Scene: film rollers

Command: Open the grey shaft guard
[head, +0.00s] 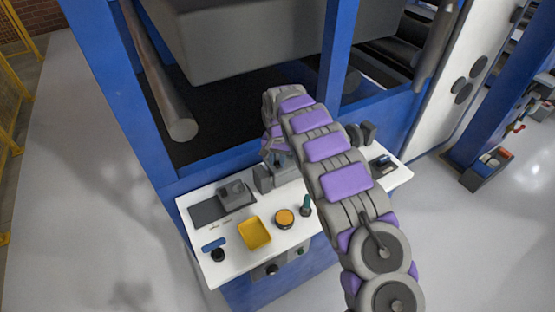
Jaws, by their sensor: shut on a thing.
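My gripper (275,157) is at the end of my grey and purple arm, pointing down over the back of a white bench top. It is shut on a part of the grey shaft guard (283,175), a small grey housing standing on the bench under it. My arm hides the guard's right side and much of the grip. I cannot tell from this view how far the guard is open.
A yellow tray (255,233), an orange-topped round part (284,218), a green-handled tool (306,206) and a dark grey plate with a block (222,204) lie on the bench (236,260). Blue machine posts (118,90) and a metal roller (160,80) stand behind it.

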